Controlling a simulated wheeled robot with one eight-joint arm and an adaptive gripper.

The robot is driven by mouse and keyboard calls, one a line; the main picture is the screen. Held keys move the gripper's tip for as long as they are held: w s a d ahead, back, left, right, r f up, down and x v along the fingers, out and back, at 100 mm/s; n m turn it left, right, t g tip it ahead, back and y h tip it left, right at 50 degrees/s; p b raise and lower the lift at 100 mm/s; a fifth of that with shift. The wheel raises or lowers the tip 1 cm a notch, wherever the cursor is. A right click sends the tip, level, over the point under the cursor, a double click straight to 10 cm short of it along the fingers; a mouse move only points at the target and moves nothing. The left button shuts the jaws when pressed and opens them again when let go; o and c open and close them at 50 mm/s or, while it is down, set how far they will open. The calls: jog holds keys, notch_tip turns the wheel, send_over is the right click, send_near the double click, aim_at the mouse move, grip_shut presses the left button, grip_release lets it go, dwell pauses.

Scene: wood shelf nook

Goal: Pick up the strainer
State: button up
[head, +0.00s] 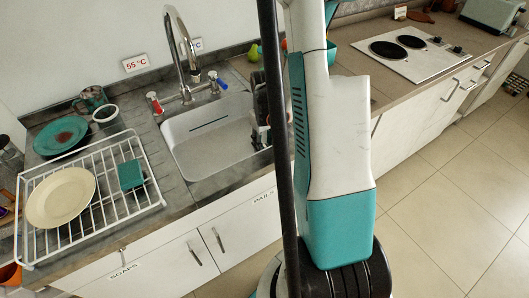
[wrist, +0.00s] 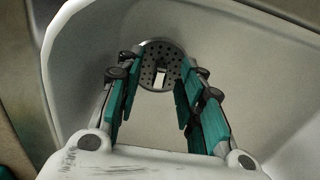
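The strainer (wrist: 148,62) is a round grey metal disc with many small holes and a light upright knob in its middle. It sits at the bottom of the sink basin (wrist: 85,70) in the wrist view. My gripper (wrist: 157,88) is open, with teal-padded fingers on the left and right of the picture. The strainer shows between and beyond the fingertips, and nothing is held. I cannot tell the exact gap to it. In the head view my gripper (head: 261,112) is at the right side of the sink (head: 195,150), partly behind my arm. The strainer is not visible there.
A tall faucet (head: 183,50) with red and blue handles stands behind the sink. A white dish rack (head: 150,205) with a cream plate (head: 60,198) and a teal block (head: 131,175) is to the left. A stovetop (head: 410,52) lies right. Sink walls surround my gripper.

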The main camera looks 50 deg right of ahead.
jog(key=shift+r, duration=0.1)
grip_shut()
